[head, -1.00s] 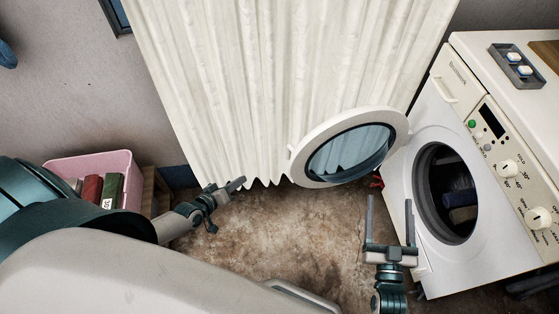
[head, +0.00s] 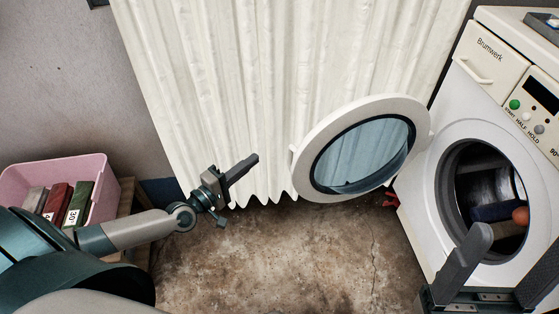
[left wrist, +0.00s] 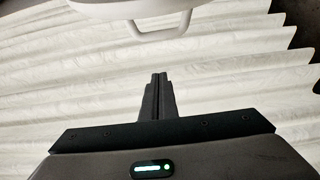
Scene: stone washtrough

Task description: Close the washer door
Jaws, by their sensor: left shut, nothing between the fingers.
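The washer door (head: 312,130) stands wide open, a white ring with a bluish glass window, hinged at the left side of the white washer (head: 425,215). The round drum opening (head: 448,180) is uncovered. My left gripper (head: 254,160) is shut and empty, left of the door and apart from it, in front of the curtain. In the left wrist view the shut fingers (left wrist: 159,80) point toward the door's white rim (left wrist: 110,8) and its handle (left wrist: 160,32), with a gap between. My right gripper (head: 515,250) is open at the bottom right, in front of the washer.
A cream curtain (head: 205,80) hangs behind the door. A pink crate (head: 100,175) with several boxes stands at the left on a wooden support. Dark cloth and an orange-red item lie in the drum. Bare stained floor (head: 275,260) is free in the middle.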

